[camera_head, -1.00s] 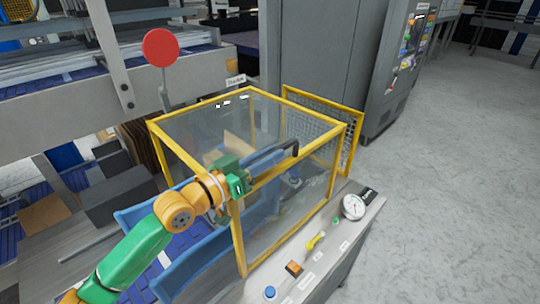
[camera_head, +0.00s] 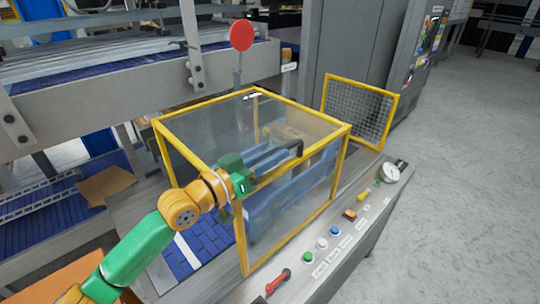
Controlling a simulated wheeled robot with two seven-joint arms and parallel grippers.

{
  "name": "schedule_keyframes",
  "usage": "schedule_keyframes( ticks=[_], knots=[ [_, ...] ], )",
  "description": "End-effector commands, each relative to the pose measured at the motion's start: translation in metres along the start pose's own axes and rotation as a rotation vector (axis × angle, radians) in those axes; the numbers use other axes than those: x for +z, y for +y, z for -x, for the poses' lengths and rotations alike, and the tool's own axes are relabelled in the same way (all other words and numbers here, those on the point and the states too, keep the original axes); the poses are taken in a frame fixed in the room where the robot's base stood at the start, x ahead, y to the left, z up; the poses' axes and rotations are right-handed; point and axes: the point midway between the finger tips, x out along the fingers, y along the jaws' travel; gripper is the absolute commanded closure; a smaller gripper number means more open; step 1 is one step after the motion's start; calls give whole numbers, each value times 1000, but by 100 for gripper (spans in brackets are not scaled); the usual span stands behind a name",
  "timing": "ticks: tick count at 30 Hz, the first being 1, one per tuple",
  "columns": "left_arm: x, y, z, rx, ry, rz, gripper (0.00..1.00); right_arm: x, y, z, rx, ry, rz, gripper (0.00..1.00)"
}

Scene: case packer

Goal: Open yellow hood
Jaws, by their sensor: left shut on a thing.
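The yellow hood (camera_head: 241,222) is a clear-panelled box with a yellow frame, in the middle of the head view. It sits over the machine bed, with a gap between it and the yellow-framed mesh panel behind it. A dark bar handle (camera_head: 280,156) runs along its near upper side. My left gripper (camera_head: 248,180) is shut on the near end of this handle, and its green body partly hides the grip. My right gripper is not in view.
A control panel strip with a gauge (camera_head: 391,174), buttons and a red handle (camera_head: 278,282) runs along the hood's right side. The mesh panel (camera_head: 362,108) stands behind. A red disc (camera_head: 241,36) rises at the back. Grey floor (camera_head: 470,210) is clear at right.

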Motion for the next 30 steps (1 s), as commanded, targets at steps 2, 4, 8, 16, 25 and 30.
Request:
schedule_keyframes(
  ticks=[2,4,8,16,25,30],
  knots=[
    [-1,0,0,1,2,1,100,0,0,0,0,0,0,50],
    [-1,0,0,1,2,0,100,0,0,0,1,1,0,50],
    [-1,0,0,0,2,0,100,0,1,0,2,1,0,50],
    [-1,0,0,0,3,-1,50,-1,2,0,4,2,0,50],
    [2,-1,17,-1,4,-2,50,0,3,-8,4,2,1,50],
    [4,-1,53,-2,2,-5,50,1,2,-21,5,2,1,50]
  ],
)
